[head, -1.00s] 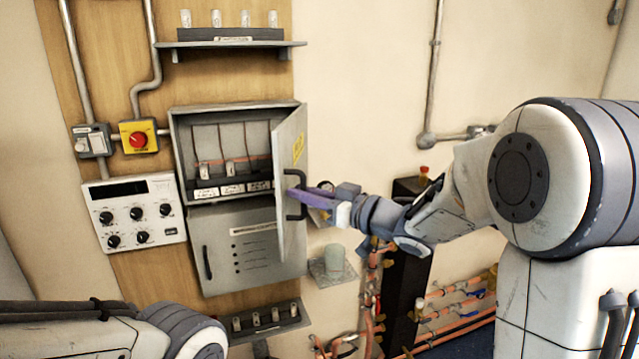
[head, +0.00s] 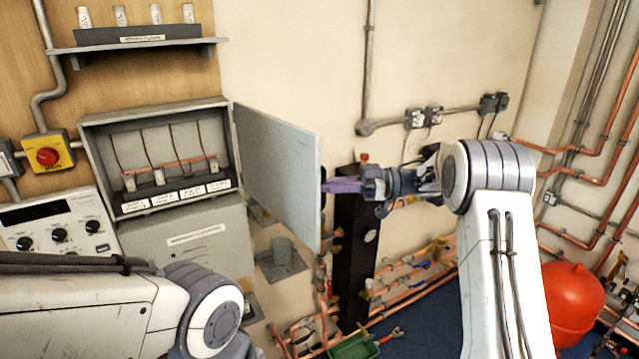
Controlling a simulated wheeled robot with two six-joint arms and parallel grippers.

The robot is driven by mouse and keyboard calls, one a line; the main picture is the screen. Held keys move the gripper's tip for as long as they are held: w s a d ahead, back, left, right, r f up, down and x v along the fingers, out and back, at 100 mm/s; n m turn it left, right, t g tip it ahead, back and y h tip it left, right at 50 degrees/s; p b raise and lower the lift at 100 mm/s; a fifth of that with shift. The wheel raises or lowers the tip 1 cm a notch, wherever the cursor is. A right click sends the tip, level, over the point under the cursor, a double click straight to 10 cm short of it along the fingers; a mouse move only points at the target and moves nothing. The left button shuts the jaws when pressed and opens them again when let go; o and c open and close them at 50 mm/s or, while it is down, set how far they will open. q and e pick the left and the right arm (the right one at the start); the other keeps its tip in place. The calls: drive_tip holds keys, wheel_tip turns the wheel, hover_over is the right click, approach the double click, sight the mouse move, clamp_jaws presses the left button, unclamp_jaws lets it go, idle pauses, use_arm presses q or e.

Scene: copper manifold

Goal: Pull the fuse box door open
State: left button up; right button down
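The fuse box (head: 160,105) is on the wooden board at the left, with its inside of wires and labelled fuses in view. Its grey door (head: 275,165) is hinged on the right side and stands wide open, swung out to the right. The door's handle is on the far face and mostly hidden now. My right gripper (head: 328,186) has purple fingers at the door's free edge, partly hidden behind it; whether they are closed on the handle cannot be seen. My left arm is at the lower left and its gripper is out of view.
A closed grey cabinet (head: 190,245) is below the fuse box, and a shelf (head: 140,44) is above it. A black column (head: 357,240), copper pipes (head: 415,275) and a red tank (head: 572,305) are to the right. A green tray (head: 352,347) is on the floor.

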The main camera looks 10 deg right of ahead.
drive_tip(key=shift+w+d+r, duration=0.1)
drive_tip(key=shift+w+r, duration=0.05)
drive_tip(key=shift+w, duration=0.15)
drive_tip(key=c, duration=1.3)
unclamp_jaws()
drive_tip(key=shift+o, duration=0.7)
drive_tip(key=d+b, duration=0.5)
drive_tip(key=d, duration=0.5)
drive_tip(key=shift+s+d, duration=0.3)
drive_tip(key=shift+s, duration=0.05)
